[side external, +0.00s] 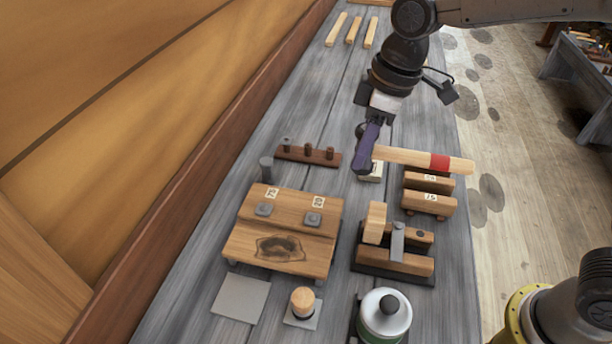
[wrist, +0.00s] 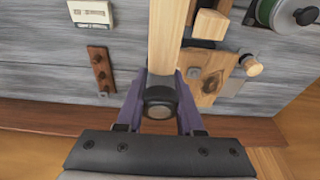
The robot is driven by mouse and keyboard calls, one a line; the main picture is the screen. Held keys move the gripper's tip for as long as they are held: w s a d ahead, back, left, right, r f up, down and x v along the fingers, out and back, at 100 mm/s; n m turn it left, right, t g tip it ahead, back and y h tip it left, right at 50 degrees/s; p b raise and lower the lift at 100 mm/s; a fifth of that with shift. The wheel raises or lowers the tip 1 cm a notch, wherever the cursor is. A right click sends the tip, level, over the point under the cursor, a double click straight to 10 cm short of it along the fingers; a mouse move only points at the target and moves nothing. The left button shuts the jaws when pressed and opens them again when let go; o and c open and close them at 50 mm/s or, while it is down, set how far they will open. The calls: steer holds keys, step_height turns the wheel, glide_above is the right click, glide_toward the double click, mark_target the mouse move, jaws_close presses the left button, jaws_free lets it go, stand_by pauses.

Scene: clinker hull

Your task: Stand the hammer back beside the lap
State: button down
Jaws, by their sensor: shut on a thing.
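The hammer has a pale wooden handle with a red band (side external: 440,162) and lies roughly level in the air above the bench, handle pointing right. In the wrist view its handle (wrist: 168,35) runs up the picture and a dark round head face (wrist: 160,99) sits between the fingers. My gripper (side external: 366,150) has purple fingers, shut on the hammer at the head end; the fingers partly hide the head. The lap (side external: 278,250), two overlapping boards with square metal plates and number tags, stands left of and nearer than the hammer. It shows partly in the wrist view (wrist: 212,82).
A dark peg strip (side external: 308,156) lies behind the lap. Numbered wooden blocks (side external: 430,203) and a clamp-like wooden fixture (side external: 395,262) stand on the right. A round-knobbed peg (side external: 303,302), a grey plate (side external: 240,299) and a green-and-white spool (side external: 384,318) are in front. A plank wall borders the left.

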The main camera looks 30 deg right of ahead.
steer(key=w+a+f, duration=0.1)
steer(key=w+f, duration=0.2)
steer(key=w+a+f, duration=0.2)
steer(key=w, duration=0.2)
steer(key=w+a+f, duration=0.2)
steer(key=w+f, duration=0.1)
steer(key=w, duration=0.1)
steer(key=shift+f, duration=0.3)
steer(key=shift+w+a+f, duration=0.1)
steer(key=shift+w+f, duration=0.05)
steer(key=shift+f, duration=0.75)
steer(key=shift+w+a+f, duration=0.1)
steer(key=shift+f, duration=0.75)
steer(key=shift+f, duration=0.15)
steer(key=c, duration=0.5)
jaws_free()
steer(key=shift+d+f, duration=0.1)
steer(key=shift+c, duration=0.2)
